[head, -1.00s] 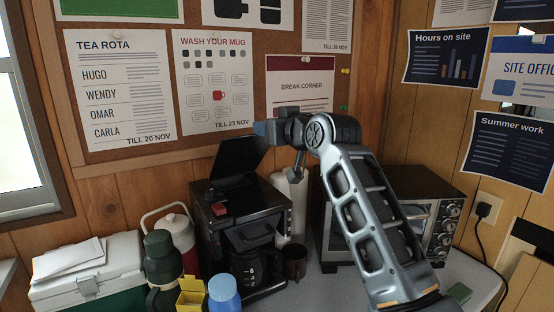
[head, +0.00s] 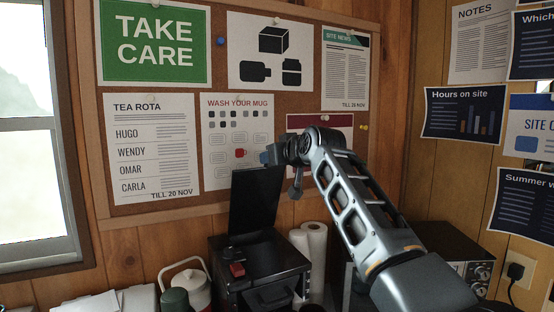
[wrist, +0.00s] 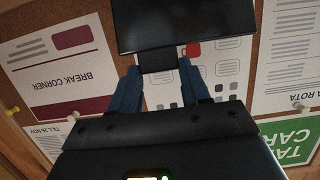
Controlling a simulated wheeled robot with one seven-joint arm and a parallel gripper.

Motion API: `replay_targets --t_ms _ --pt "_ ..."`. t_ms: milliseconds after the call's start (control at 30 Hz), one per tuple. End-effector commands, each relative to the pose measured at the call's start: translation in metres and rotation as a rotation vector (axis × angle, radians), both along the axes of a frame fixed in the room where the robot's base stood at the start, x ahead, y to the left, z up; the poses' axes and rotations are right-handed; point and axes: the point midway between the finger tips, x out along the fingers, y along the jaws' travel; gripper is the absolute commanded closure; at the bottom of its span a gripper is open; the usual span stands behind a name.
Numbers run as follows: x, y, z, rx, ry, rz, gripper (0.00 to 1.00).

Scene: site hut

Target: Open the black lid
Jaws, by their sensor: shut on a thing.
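The black lid (head: 255,200) belongs to the black coffee machine (head: 262,272) on the counter. In the head view it stands nearly upright, hinged at the back of the machine's top. My gripper (head: 272,156) is at the lid's upper edge. In the wrist view, the two blue fingers (wrist: 158,82) of my gripper are shut on a small tab at the edge of the black lid (wrist: 185,25). Much of the gripper's grip is hidden in the head view by its own body.
A white paper roll (head: 312,245) stands right of the machine, with an oven (head: 460,255) further right. A white jug (head: 190,282) and a dark green flask (head: 176,300) are at left. The pinboard (head: 270,110) is close behind the lid.

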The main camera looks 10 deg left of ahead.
Motion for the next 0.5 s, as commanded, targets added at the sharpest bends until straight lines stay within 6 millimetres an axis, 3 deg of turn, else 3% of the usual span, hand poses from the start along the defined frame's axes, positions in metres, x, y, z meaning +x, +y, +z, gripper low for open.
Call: replay_targets --t_ms 33,300,333,500 --pt "0.0001 0.0001 0.0084 0.004 -0.012 0.001 1.00" --pt "0.0001 -0.0001 0.0088 0.005 -0.013 0.000 1.00" --pt "0.0001 -0.0001 0.0088 0.005 -0.013 0.000 0.52" --pt "0.0002 -0.0001 0.0057 0.003 -0.008 0.001 0.35"
